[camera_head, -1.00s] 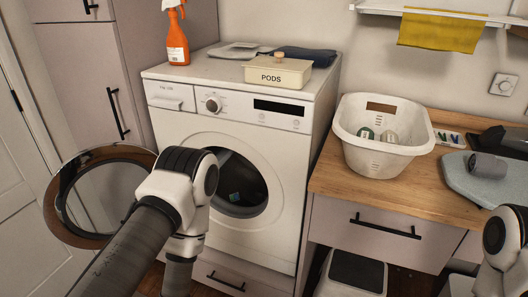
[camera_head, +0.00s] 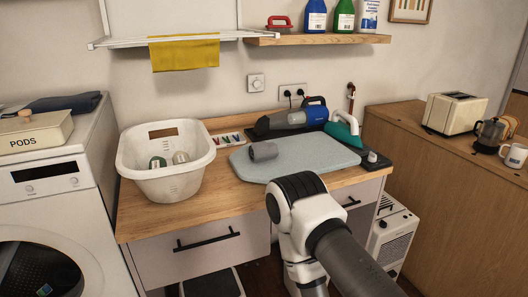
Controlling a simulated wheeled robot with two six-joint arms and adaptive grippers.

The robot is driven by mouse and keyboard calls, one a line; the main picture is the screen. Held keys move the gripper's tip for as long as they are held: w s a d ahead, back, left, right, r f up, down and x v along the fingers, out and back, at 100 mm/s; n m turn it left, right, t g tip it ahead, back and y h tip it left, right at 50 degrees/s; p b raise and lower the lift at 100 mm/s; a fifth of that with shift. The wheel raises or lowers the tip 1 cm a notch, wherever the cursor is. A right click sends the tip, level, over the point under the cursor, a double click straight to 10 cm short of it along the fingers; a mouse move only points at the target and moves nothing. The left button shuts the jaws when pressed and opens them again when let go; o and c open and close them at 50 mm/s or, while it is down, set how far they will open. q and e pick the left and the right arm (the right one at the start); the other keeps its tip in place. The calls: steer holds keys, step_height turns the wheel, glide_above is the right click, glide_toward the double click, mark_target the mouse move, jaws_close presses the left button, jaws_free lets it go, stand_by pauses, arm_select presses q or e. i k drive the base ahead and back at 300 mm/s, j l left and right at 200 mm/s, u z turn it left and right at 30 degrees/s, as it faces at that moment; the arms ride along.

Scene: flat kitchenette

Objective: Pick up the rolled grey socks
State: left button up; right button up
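A small grey roll (camera_head: 264,151), which looks like the rolled grey socks, lies on the light blue-grey ironing pad (camera_head: 318,157) on the wooden counter. My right arm comes in from the lower right and bends in front of the counter, below the pad and apart from the roll. Its gripper is out of the picture below. My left arm and gripper are not in view.
A white laundry basket (camera_head: 139,174) holding small rolled items stands left of the pad. A washer (camera_head: 50,178) with pods box (camera_head: 36,134) is left.

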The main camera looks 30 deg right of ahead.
mark_target(263, 151)
steer(key=l+z, duration=0.2)
steer(key=l, duration=0.7)
steer(key=i+l+z, duration=0.15)
steer(key=l, duration=0.75)
